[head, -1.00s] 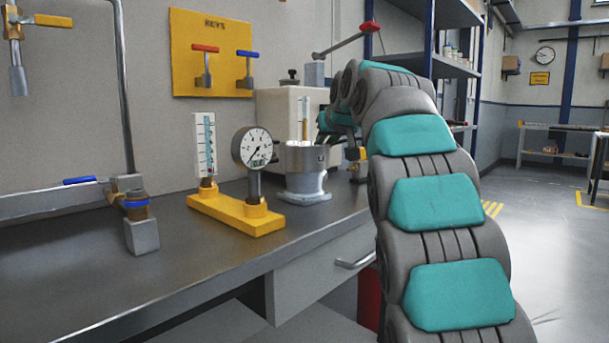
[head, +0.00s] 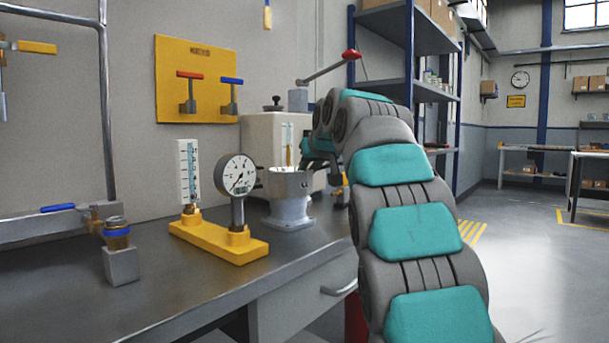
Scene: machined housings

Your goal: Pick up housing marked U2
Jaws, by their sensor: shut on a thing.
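A grey metal housing (head: 289,197), a round cup on a flanged foot, stands upright on the bench. A small dark mark shows on its upper side, too small to read surely. My gripper (head: 315,163) is at the housing's upper right rim, shut on it. The fingertips are mostly hidden by the housing and my arm. I see no gap between the housing's foot and the bench.
A yellow stand (head: 222,242) with a dial gauge (head: 236,175) and a thermometer (head: 188,170) is just left of the housing. A pale box (head: 262,135) with a red-ended lever stands behind. A pipe valve (head: 118,240) is at the left. The front bench top (head: 70,300) is clear.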

